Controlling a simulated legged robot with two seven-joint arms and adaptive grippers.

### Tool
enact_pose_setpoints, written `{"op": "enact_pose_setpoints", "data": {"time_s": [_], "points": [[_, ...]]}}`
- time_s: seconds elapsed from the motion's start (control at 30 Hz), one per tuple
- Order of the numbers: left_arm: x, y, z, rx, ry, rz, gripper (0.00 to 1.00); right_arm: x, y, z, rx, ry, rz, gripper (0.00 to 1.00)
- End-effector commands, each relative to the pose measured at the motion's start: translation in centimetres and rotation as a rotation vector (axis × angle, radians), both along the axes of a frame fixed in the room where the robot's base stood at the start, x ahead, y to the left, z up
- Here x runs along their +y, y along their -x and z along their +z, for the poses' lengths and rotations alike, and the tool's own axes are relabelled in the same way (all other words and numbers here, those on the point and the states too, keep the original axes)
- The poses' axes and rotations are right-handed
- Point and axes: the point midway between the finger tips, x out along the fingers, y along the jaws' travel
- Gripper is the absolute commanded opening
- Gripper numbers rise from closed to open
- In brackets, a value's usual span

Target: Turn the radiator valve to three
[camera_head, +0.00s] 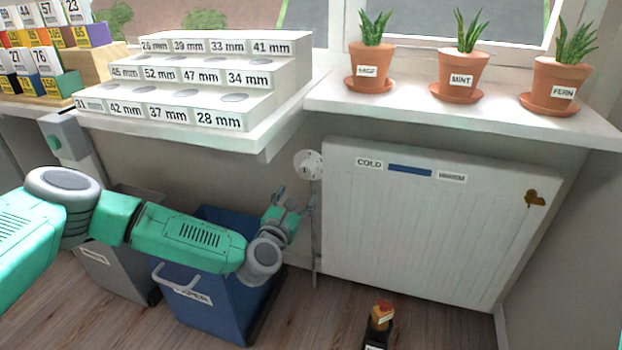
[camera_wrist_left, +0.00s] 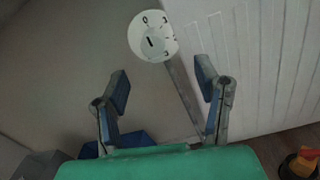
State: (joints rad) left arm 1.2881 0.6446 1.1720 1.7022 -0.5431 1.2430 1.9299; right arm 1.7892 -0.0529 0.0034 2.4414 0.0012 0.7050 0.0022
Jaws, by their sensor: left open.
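The radiator valve is a round white dial (camera_head: 308,164) at the upper left edge of the white radiator (camera_head: 420,235). In the left wrist view the dial (camera_wrist_left: 153,36) faces me, with a 0 at its upper left, more numerals around the rim and a short dark mark near its middle. I cannot tell for sure which number the dial is set to. My left gripper (camera_head: 290,203) is just below the dial, open and empty. In the left wrist view its fingers (camera_wrist_left: 162,82) stand apart, with the dial ahead of them, not touching. My right gripper is not in view.
A pipe (camera_wrist_left: 185,95) runs down from the valve. A blue bin (camera_head: 235,310) and a grey bin (camera_head: 115,280) stand below my left arm. Potted plants line the sill (camera_head: 400,103) above. A small red-topped object (camera_head: 381,315) is on the floor.

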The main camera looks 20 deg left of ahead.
Motion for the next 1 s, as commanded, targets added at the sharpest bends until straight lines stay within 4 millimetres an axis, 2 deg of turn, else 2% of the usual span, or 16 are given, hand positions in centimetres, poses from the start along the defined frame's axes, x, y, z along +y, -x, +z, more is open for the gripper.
{"op": "enact_pose_setpoints", "data": {"time_s": [0.17, 0.3, 0.5, 0.7, 1.0], "points": [[0.6, -3.6, -0.4, -0.002, 0.001, 0.004, 0.57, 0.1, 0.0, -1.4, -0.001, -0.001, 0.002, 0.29], [0.2, -6.7, -0.4, -0.001, -0.003, 0.003, 0.57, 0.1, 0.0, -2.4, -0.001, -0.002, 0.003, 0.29], [-0.4, -10.2, -0.2, 0.001, -0.010, 0.000, 0.57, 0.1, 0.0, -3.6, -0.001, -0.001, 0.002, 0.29], [0.0, -11.9, -0.2, 0.003, -0.005, 0.000, 0.57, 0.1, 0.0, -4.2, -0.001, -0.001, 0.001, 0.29], [0.2, -12.2, -0.1, 0.003, -0.002, 0.000, 0.57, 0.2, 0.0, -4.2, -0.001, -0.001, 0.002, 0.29]]}}
